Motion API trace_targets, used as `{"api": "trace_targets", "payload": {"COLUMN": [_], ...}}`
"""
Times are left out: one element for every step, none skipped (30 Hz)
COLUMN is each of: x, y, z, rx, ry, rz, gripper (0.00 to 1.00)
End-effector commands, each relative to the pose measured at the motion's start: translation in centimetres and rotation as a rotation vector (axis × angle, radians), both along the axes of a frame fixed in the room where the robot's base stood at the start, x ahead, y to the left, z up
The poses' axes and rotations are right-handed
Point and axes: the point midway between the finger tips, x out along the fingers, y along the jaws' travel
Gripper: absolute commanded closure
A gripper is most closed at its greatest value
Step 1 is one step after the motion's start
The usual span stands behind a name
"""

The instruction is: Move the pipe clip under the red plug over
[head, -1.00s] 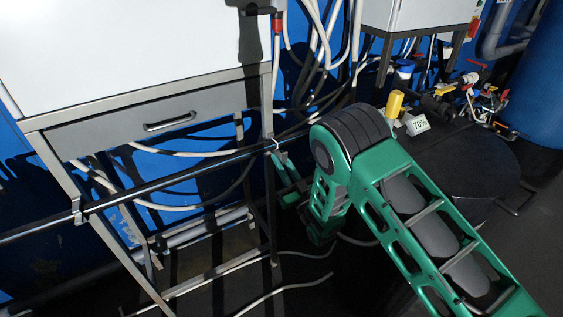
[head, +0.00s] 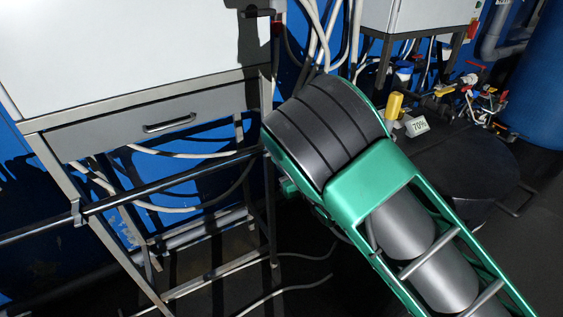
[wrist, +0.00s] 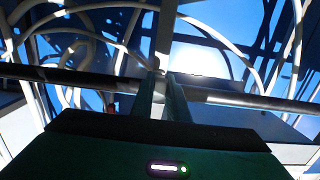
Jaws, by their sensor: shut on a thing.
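The black pipe (head: 170,178) runs across the front of the white cabinet's stand. The red plug (head: 277,28) hangs at the cabinet's right edge, above the pipe's right part. In the head view my arm hides the pipe clip under the plug and most of my gripper. In the wrist view the pipe (wrist: 65,76) crosses the picture, and my gripper (wrist: 163,78) reaches it with both green fingers close together. The small pale pipe clip (wrist: 158,71) is between the fingertips at the pipe, and my gripper is shut on it.
A second clip (head: 77,212) sits on the pipe at the cabinet's left leg. The white cabinet (head: 120,50) with its drawer (head: 150,125) stands above the pipe. Loose pale hoses hang behind it. A yellow-topped item and a 70% sign (head: 417,126) stand to the right.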

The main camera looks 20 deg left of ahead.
Motion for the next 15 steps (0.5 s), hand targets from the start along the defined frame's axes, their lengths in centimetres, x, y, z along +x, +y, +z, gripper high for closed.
{"api": "trace_targets", "payload": {"x": [0.15,0.17,0.17,0.18,0.22,0.22,0.23,0.23,0.24,0.27,0.3,0.33,0.34,0.35,0.35], "y": [-0.14,-0.15,-0.15,-0.16,-0.19,-0.19,-0.19,-0.19,-0.2,-0.22,-0.25,-0.27,-0.27,-0.27,-0.27], "z": [0.25,0.3,0.32,0.36,0.39,0.4,0.44,0.47,0.46,0.46,0.48,0.51,0.52,0.53,0.54], "rx": [-0.013,-0.019,-0.029,-0.034,-0.039,-0.045,-0.05,-0.052,-0.057,-0.06,-0.062,-0.063,-0.065,-0.066,-0.066], "ry": [0.004,0.01,0.017,0.022,0.026,0.032,0.034,0.038,0.041,0.043,0.044,0.046,0.047,0.048,0.049], "rz": [-0.003,-0.003,-0.002,-0.002,-0.003,-0.003,-0.003,-0.003,-0.003,-0.003,-0.004,-0.004,-0.004,-0.004,-0.004], "gripper": [1.0,1.0,1.0,1.0,1.0,1.0,1.0,1.0,1.0,1.0,1.0,1.0,1.0,1.0,1.0]}}
